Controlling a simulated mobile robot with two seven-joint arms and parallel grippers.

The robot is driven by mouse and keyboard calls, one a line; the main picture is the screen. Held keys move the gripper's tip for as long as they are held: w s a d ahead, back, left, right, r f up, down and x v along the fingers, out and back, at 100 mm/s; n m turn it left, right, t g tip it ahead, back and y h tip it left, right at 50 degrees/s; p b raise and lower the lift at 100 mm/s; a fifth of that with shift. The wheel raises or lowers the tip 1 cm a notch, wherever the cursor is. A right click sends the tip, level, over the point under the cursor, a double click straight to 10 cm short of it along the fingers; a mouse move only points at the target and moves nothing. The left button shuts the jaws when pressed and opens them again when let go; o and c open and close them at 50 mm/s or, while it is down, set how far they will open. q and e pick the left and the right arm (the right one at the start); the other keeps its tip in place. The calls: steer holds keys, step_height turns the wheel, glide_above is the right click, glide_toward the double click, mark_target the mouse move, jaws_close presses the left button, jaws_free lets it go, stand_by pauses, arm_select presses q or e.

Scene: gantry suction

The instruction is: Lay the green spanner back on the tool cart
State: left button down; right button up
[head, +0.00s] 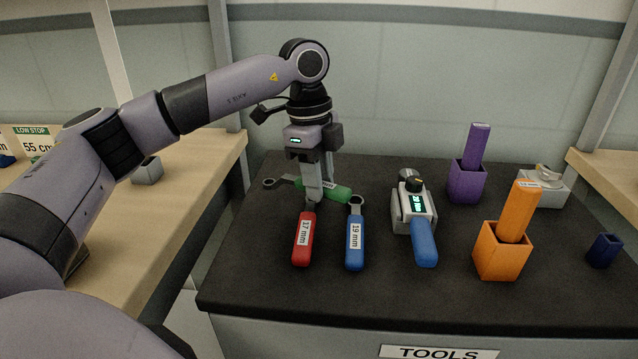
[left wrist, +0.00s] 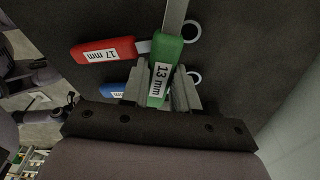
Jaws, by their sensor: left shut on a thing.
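The green spanner (head: 338,191), labelled 13 mm, is held in my left gripper (head: 318,196) over the rear left part of the tool cart's dark top (head: 260,265). Its grey open end (head: 276,182) points left in the head view. In the left wrist view the green handle (left wrist: 160,92) sits between the two shut fingers (left wrist: 162,90). I cannot tell whether the spanner touches the cart top. The red 17 mm spanner (head: 303,240) and the blue 19 mm spanner (head: 355,240) lie just in front of it. My right gripper is not in view.
A blue-handled device with a display (head: 415,210) stands right of the spanners. Purple (head: 466,183) and orange (head: 502,252) holders with upright handles stand further right, with a small navy holder (head: 604,251). A wooden bench (head: 190,185) is at left. The cart's front left is clear.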

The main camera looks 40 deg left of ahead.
arm_select(q)
steer(key=shift+f, duration=0.3)
steer(key=shift+f, duration=0.45)
steer(key=c, duration=0.8)
jaws_free()
steer(key=shift+c, duration=0.2)
step_height(320, 180, up, 13)
steer(key=a+p, duration=0.1)
steer(key=shift+a+p, duration=0.25)
steer(key=shift+p, duration=0.15)
steer(key=shift+f, duration=0.1)
